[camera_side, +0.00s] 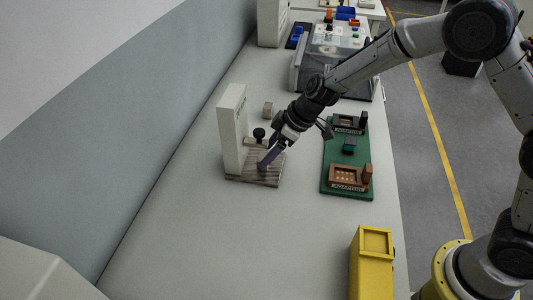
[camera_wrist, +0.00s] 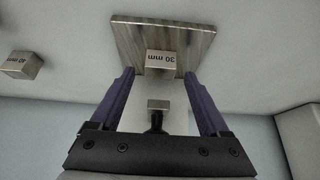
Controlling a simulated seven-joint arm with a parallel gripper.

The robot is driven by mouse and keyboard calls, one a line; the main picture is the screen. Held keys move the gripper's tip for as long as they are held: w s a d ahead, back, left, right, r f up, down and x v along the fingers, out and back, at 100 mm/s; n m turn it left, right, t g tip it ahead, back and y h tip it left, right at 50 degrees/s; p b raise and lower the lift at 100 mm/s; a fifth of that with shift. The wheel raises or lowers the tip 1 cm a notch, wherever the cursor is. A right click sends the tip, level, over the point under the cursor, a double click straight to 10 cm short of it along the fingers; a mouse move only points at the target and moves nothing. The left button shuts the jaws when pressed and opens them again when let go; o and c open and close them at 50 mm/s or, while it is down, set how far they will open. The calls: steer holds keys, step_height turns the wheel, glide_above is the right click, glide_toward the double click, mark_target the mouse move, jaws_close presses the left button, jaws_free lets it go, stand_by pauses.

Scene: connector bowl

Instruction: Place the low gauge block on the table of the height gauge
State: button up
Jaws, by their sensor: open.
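The height gauge (camera_side: 232,125) has a pale upright column and a streaked grey-brown table (camera_side: 240,178), which also shows in the wrist view (camera_wrist: 130,32). A small metal block marked "30 mm" (camera_wrist: 161,64) lies on that table near its edge. Another small block (camera_wrist: 22,65) stands on the bench off the gauge; it also shows in the side view (camera_side: 267,110). I cannot tell from its label which block is the low one. My gripper (camera_side: 262,168) is low over the gauge table. In the wrist view its purple fingers (camera_wrist: 160,74) are apart, one on each side of the marked block, with gaps.
The gauge's dark knob and arm (camera_side: 259,134) stand close to my gripper. A green board (camera_side: 346,185) with fixtures lies to the right. A yellow bin (camera_side: 372,265) is at the front, and grey bins (camera_side: 300,72) are behind. The bench front left is clear.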

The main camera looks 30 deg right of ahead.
steer(key=s+d+r+m+h, duration=0.1)
steer(key=s+d+r+m, duration=0.1)
steer(key=s+d+r, duration=0.5)
steer(key=s+d+r+m, duration=0.1)
steer(key=s+d+r, duration=0.2)
steer(key=s+r, duration=0.7)
steer(key=s+d+m+t+h, duration=0.1)
steer(key=s+d+m+h, duration=0.2)
steer(key=s, duration=1.3)
steer(key=d+m, duration=0.3)
steer(key=d, duration=0.1)
steer(key=shift+r, duration=0.25)
